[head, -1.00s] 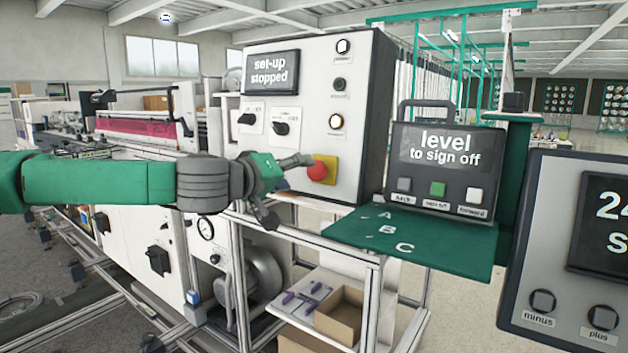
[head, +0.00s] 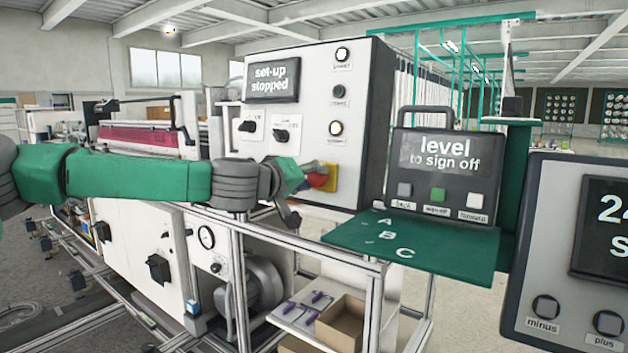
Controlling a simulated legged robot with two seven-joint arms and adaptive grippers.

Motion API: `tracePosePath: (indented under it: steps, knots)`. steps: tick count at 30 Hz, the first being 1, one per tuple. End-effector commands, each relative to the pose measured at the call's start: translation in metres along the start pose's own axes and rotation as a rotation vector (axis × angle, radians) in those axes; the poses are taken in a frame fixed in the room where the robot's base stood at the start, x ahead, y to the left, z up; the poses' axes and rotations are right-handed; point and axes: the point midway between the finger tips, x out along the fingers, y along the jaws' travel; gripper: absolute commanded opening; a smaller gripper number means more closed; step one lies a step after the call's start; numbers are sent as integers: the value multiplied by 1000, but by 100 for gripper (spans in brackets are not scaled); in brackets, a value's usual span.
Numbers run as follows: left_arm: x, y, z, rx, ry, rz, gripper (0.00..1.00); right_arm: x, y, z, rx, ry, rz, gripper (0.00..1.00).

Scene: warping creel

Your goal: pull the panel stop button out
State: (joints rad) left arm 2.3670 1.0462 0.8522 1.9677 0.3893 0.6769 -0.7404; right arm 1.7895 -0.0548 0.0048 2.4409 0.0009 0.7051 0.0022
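The panel stop button (head: 325,183) is red on a yellow square plate, low on the right of the white control panel (head: 304,130). The panel's dark screen (head: 272,82) reads "set-up stopped". My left gripper (head: 312,170) is at the button, and its fingers cover part of the red cap. Whether the fingers touch or grip the cap cannot be told. My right gripper is not in view.
A dark box (head: 445,165) reading "level to sign off" stands on a green shelf (head: 410,247) marked A, B, C. A grey box (head: 560,300) with minus and plus buttons is at the right edge. A metal frame (head: 300,235) runs below the panel.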

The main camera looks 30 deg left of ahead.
Motion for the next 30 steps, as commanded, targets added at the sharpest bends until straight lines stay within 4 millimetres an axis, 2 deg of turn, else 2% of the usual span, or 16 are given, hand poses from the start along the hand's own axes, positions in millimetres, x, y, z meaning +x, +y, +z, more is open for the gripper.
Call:
tracePosePath:
  steps: [19, 20, 21, 30]
  knots:
    - [-8, -6, 3, -2, -10, -5, 9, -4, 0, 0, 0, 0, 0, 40]
    - [-7, -6, 4, -2, -10, -6, 48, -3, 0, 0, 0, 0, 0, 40]
    - [-7, -6, 4, -2, -10, -6, 59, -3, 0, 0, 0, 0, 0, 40]
    - [-8, -3, 2, -1, -6, -2, 59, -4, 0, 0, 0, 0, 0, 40]
